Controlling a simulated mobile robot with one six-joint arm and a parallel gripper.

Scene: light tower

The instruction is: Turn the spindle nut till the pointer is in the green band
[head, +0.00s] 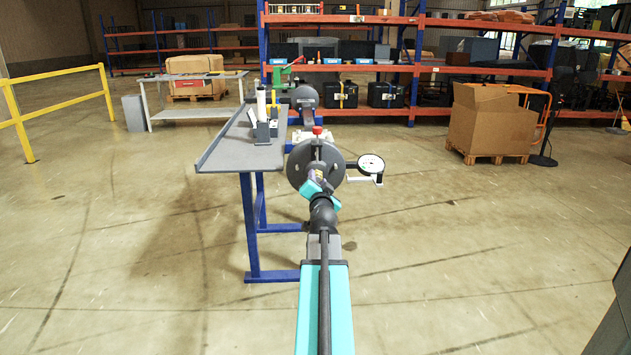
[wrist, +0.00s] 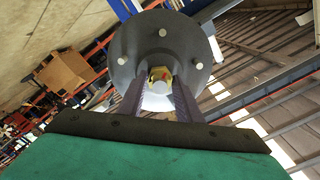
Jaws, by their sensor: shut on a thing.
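The spindle nut (wrist: 160,74) is a small brass-coloured piece at the centre of a dark grey round flange (wrist: 190,55) with several pale studs, in the wrist view. A whitish rounded spindle end (wrist: 158,98) shows in front of it. My gripper (wrist: 159,88) is shut on the nut, one dark finger on each side. In the head view the flange (head: 298,170) faces me and my arm hides the nut. A round dial (head: 371,163) with a white face and dark rim stands right of the flange. Its pointer and green band are too small to read.
A grey bench (head: 235,150) on blue legs stands left of the flange, with small upright items on it. A red knob (head: 317,130) is above the flange. Yellow rails (head: 60,75) stand far left, cartons (head: 490,118) on a pallet at right. Floor on both sides is clear.

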